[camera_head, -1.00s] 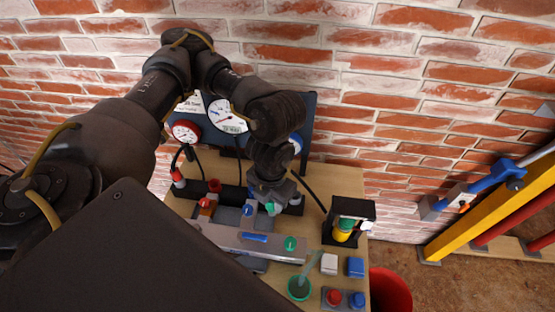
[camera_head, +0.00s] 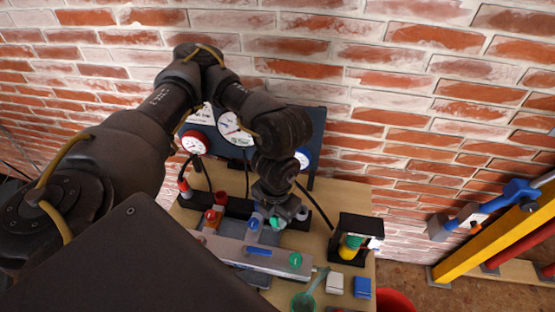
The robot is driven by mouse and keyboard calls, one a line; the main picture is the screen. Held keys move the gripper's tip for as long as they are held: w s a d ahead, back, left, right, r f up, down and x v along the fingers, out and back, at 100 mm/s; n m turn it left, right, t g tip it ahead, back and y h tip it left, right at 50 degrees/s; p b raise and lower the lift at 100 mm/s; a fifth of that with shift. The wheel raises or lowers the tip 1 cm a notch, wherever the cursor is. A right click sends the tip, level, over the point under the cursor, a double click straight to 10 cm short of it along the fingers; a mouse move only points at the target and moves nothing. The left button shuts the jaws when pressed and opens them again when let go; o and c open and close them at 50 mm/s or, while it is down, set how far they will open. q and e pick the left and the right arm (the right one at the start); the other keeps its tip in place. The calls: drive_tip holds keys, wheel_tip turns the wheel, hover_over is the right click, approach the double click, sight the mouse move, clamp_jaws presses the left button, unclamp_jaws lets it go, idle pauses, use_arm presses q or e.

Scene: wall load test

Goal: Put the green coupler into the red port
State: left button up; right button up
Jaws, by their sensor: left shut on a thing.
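My left gripper (camera_head: 278,213) hangs above the back of the bench, jaws down, shut on the green coupler (camera_head: 276,223). Only a small green part of the coupler shows below the jaws. A grey fixture (camera_head: 232,250) lies below and in front, with a red fitting (camera_head: 210,216) at its left, a blue one (camera_head: 254,222) in the middle and a green one (camera_head: 295,259) at its right. The red fitting, which looks like the red port, is left of my gripper and apart from it. I cannot see its opening. My right gripper is not in view.
A gauge panel (camera_head: 236,130) stands behind my arm against the brick wall. A black holder (camera_head: 358,236) with a yellow-green piece stands at right. White (camera_head: 334,284) and blue (camera_head: 362,288) blocks lie in front. A red bin (camera_head: 394,301) is beside the bench.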

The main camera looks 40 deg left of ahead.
use_arm(q)
drive_tip(key=a+b, duration=0.1)
drive_tip(key=a, duration=0.8)
drive_tip(key=shift+w+a+b, duration=0.3)
idle(0.3)
drive_tip(key=a, duration=1)
drive_tip(key=shift+w, duration=0.35)
idle(0.3)
drive_tip(key=shift+w+a, duration=0.2)
drive_tip(key=shift+a, duration=2.75)
wheel_tip(320, 180, down, 7)
drive_tip(key=b, duration=0.5)
drive_tip(key=shift+r, duration=0.2)
